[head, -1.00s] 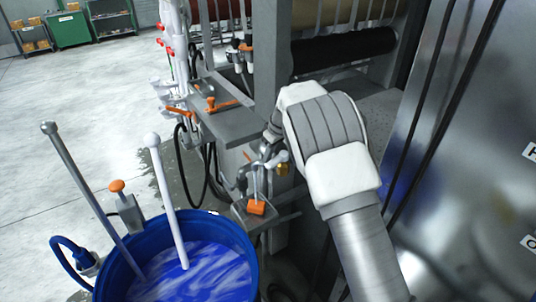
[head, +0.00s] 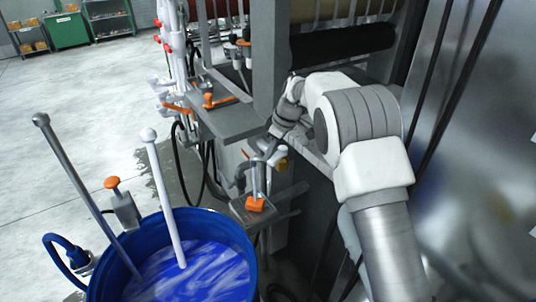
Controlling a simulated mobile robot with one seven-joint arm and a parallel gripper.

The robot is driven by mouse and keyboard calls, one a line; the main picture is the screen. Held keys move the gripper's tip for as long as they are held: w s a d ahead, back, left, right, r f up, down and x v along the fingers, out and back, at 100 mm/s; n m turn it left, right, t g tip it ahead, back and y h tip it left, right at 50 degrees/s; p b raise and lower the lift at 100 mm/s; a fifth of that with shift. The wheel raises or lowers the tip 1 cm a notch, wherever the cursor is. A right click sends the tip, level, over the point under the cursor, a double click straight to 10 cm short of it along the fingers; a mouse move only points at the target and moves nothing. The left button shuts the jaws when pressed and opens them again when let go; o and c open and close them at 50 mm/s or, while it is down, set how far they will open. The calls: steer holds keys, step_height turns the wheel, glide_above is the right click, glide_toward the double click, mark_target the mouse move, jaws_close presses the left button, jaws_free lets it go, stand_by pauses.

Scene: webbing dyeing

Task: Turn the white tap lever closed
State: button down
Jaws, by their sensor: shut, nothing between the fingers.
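The white tap lever (head: 277,155) shows as a small pale piece beside a yellow fitting (head: 281,164), just right of the grey pipework behind the blue barrel. The tap body is partly hidden, and the lever's exact angle is not clear.
A blue barrel (head: 247,236) of blue liquid stands in front, with a grey rod (head: 80,190) and a white rod (head: 166,198) rising from it. An orange handle (head: 255,204) sits below the tap. A grey ledge (head: 232,122) carries another orange handle (head: 210,101). Open floor lies left.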

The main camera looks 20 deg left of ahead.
mark_target(286, 155)
steer(key=n, duration=0.1)
steer(key=d+n, duration=0.1)
steer(key=shift+s+d+f+n+g+b, duration=0.1)
steer(key=shift+s+d+n+g+b, duration=0.15)
steer(key=shift+n+g+b, duration=0.15)
steer(key=d+n+g, duration=0.1)
steer(key=n, duration=0.1)
steer(key=shift+s+d+n, duration=0.1)
steer(key=shift+d+n, duration=0.05)
steer(key=shift+n, duration=0.25)
steer(key=n+p, duration=0.1)
steer(key=d+n+g, duration=0.1)
steer(key=n, duration=0.1)
steer(key=d+n+h+p, duration=0.1)
steer(key=n, duration=0.1)
steer(key=shift+d+p, duration=0.15)
steer(key=shift+p, duration=0.2)
steer(key=shift+w+d, duration=0.2)
steer(key=shift+w, duration=0.05)
steer(key=shift+d, duration=0.1)
